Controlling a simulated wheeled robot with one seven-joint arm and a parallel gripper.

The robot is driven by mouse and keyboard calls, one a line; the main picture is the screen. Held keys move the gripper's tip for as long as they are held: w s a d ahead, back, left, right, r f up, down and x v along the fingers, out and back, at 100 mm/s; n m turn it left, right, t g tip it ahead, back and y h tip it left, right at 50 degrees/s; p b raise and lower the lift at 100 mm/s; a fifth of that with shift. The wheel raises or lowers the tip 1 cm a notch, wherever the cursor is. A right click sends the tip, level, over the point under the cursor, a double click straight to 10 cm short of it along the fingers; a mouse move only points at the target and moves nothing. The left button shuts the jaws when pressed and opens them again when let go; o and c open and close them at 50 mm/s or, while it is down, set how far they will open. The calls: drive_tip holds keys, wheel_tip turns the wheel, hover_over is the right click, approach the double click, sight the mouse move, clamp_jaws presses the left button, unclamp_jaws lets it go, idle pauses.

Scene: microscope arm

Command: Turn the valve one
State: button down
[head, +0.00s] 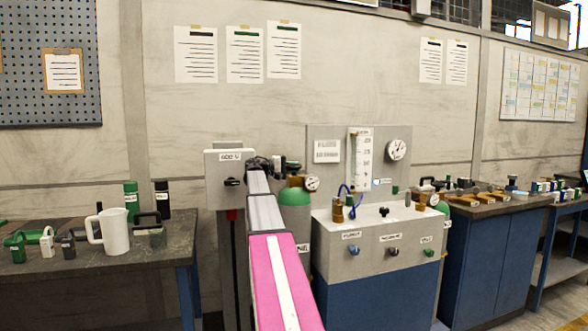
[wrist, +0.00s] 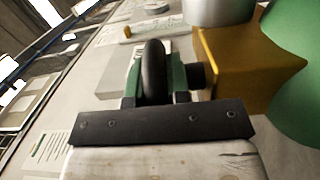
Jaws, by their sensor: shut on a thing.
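In the wrist view a black round valve wheel (wrist: 153,70) sits between the green-padded fingers of my gripper (wrist: 155,88). My gripper is shut on it. The wheel joins a brass-coloured valve body (wrist: 232,68) on its right, beside the green cylinder (wrist: 298,80). In the head view my arm reaches forward to the top of the green-topped cylinder (head: 295,197), left of its pressure gauge (head: 312,183). My gripper and the wheel are small and partly hidden there, and any label on the valve cannot be read.
A white switch box (head: 228,172) stands close left of my gripper. The grey gas panel (head: 378,232) with several knobs stands to the right. The left workbench (head: 100,268) holds a white mug (head: 114,232) and bottles. Another workbench (head: 490,210) stands farther right.

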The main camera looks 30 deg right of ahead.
drive_tip(key=shift+g, duration=0.3)
drive_tip(key=c, duration=1.1)
unclamp_jaws()
drive_tip(key=shift+a, duration=0.1)
drive_tip(key=v, duration=1)
drive_tip(key=shift+w+a, duration=0.15)
drive_tip(key=shift+a, duration=0.1)
drive_tip(key=shift+o, duration=0.4)
